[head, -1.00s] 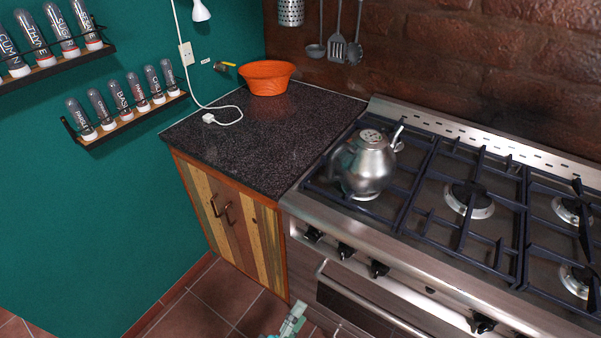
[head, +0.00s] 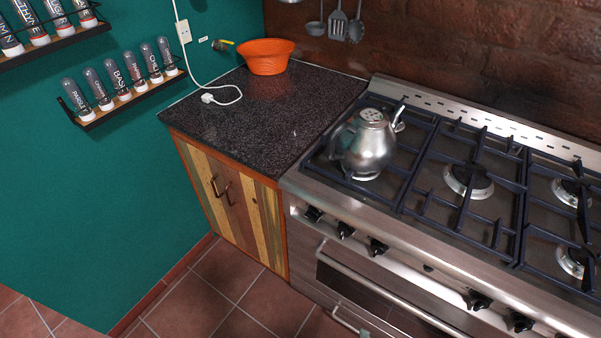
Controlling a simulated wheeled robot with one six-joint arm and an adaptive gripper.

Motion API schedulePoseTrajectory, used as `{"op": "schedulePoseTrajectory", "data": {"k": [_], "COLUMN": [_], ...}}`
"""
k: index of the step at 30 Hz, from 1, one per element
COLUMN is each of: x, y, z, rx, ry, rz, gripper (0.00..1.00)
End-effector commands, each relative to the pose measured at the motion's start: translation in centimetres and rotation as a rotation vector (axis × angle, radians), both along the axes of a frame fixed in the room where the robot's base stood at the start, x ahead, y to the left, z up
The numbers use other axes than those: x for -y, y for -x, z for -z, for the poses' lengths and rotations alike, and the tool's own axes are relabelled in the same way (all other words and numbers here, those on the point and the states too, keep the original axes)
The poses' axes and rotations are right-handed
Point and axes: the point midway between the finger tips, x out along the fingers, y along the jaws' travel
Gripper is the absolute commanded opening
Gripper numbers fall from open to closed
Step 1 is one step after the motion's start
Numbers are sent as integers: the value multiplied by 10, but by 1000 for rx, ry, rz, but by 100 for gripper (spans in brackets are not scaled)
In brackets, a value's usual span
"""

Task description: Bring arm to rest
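My gripper and arm are not in view in the head view now. The task names no other object. A silver kettle (head: 369,147) stands upright on the left burner of the stove (head: 408,228), with nothing touching it from my side.
A dark speckled counter (head: 262,122) holds an orange bowl (head: 266,58) and a white cable (head: 226,98). Below it is a striped wooden cabinet (head: 233,205). Spice racks (head: 127,98) hang on the green wall at left. The tiled floor (head: 215,300) in front is clear.

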Motion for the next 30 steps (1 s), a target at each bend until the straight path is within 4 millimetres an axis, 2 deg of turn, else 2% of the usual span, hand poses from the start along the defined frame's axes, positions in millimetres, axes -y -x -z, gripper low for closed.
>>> {"op": "schedulePoseTrajectory", "data": {"k": [1,5,11,17,21,27,30], "x": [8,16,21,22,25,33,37], "y": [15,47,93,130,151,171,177], "z": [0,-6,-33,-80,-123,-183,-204], "rx": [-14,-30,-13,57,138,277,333], "ry": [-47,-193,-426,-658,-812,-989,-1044], "rz": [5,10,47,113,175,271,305], "gripper": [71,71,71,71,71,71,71]}}
